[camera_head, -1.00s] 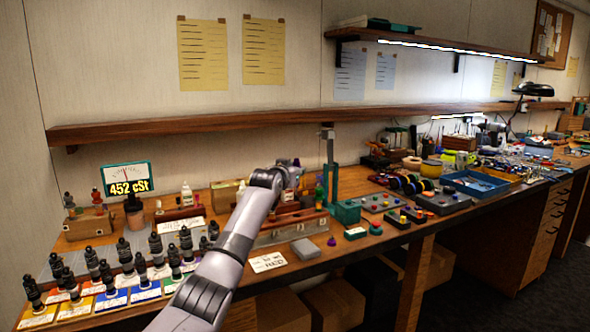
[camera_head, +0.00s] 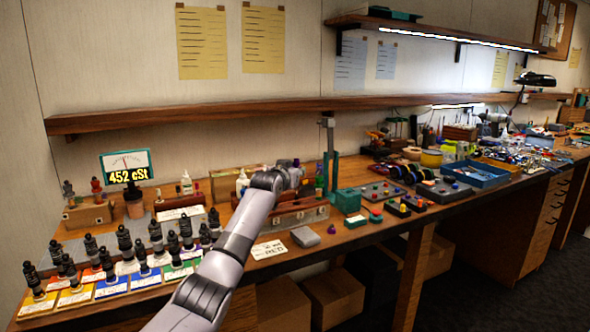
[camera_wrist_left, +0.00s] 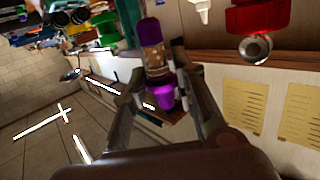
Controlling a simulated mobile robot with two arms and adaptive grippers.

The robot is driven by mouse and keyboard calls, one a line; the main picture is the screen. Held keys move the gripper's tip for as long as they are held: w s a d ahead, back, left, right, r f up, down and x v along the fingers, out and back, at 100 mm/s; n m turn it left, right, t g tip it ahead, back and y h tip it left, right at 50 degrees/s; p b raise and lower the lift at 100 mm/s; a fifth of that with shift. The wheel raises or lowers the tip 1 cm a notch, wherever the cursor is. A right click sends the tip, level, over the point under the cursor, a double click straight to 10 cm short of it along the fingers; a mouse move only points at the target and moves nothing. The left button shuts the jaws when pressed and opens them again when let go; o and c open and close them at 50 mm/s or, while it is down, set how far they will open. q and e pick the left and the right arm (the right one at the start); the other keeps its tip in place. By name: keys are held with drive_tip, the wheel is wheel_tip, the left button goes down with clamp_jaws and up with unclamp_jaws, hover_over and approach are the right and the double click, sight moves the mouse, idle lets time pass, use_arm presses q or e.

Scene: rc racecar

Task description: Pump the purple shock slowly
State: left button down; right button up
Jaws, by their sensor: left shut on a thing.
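The purple shock (camera_wrist_left: 152,55) shows in the left wrist view, with a purple top, an amber-brown body and a purple lower end. My left gripper (camera_wrist_left: 160,82) is shut on it, one finger on each side. In the head view my left gripper (camera_head: 294,177) is above the bench around the long wooden rack, and a small purple tip shows at it. The rest of the shock is hidden there by my wrist. My right gripper is in neither view.
A viscosity gauge (camera_head: 127,167) reads 452 cSt at the back left. Several dark shocks stand on coloured cards at the front left. A grey block (camera_head: 306,236) and a green box (camera_head: 346,201) sit near the rack. A wall shelf (camera_head: 220,118) runs behind.

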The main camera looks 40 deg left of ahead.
sight(296, 197)
use_arm(q)
drive_tip(key=shift+f, duration=0.3)
wheel_tip(296, 197, down, 6)
drive_tip(key=b, duration=0.2)
drive_tip(key=shift+f, duration=0.15)
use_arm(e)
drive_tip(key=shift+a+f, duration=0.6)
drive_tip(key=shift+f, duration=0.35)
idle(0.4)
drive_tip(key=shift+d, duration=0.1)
use_arm(q)
drive_tip(key=shift+f, duration=0.3)
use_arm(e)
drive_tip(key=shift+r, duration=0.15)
use_arm(q)
drive_tip(key=shift+f, duration=0.95)
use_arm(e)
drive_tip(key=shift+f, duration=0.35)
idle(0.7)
use_arm(q)
drive_tip(key=shift+r+p, duration=0.45)
drive_tip(key=shift+r, duration=0.25)
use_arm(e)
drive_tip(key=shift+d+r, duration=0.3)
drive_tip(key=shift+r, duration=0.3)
use_arm(q)
drive_tip(key=shift+r+p, duration=0.3)
drive_tip(key=shift+r, duration=0.05)
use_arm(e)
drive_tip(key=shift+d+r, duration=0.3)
